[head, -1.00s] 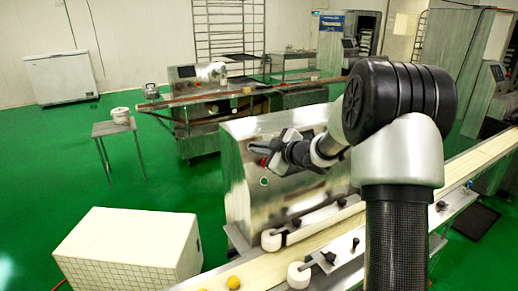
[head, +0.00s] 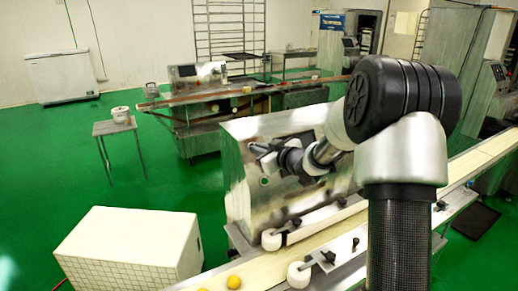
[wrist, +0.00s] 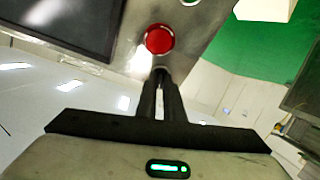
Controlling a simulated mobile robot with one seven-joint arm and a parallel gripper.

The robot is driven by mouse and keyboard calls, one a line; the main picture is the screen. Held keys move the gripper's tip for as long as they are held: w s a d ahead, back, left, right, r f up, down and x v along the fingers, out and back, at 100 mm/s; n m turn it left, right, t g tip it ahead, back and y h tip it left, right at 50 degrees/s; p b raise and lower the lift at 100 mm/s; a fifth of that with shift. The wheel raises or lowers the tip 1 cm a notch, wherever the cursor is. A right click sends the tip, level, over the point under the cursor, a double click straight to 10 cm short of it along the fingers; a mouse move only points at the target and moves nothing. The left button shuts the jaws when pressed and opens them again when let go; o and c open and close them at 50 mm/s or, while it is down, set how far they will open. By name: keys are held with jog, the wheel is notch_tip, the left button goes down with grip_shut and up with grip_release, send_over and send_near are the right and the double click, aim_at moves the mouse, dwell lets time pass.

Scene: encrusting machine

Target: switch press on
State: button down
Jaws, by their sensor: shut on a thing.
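The steel machine (head: 238,208), which I take to be the press, stands in front of me. The wrist view shows its panel with a red round button (wrist: 159,39), the edge of a green button (wrist: 190,2) and a dark screen (wrist: 70,22). The green button also shows in the head view (head: 264,182). My gripper (wrist: 161,76) is at the panel just below the red button. Its fingers are nearly together on a small dark switch, mostly hidden between the tips. In the head view my gripper (head: 256,151) covers the red button.
A conveyor belt (head: 330,236) with white rollers runs along the near side of the machine. A white tiled box (head: 125,245) stands at the lower left. A small table (head: 114,128) with a pot (head: 121,114) stands at the left on open green floor.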

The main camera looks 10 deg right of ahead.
jog(key=m+h, duration=0.1)
jog(key=m, duration=0.2)
jog(key=m+h, duration=0.1)
jog(key=m, duration=0.3)
jog(key=shift+s+a+t, duration=0.1)
jog(key=shift+a+t, duration=0.05)
jog(key=shift+t, duration=0.25)
jog(key=m+h, duration=0.1)
jog(key=m, duration=0.5)
jog(key=shift+a+m+b, duration=0.15)
jog(key=shift+m+b, duration=0.15)
jog(key=shift+b, duration=0.05)
jog(key=shift+g+h, duration=0.3)
jog(key=c, duration=1.9)
grip_release()
jog(key=shift+o, duration=0.2)
jog(key=shift+r, duration=0.1)
jog(key=p+v, duration=0.1)
jog(key=v, duration=1.6)
jog(key=shift+s, duration=0.25)
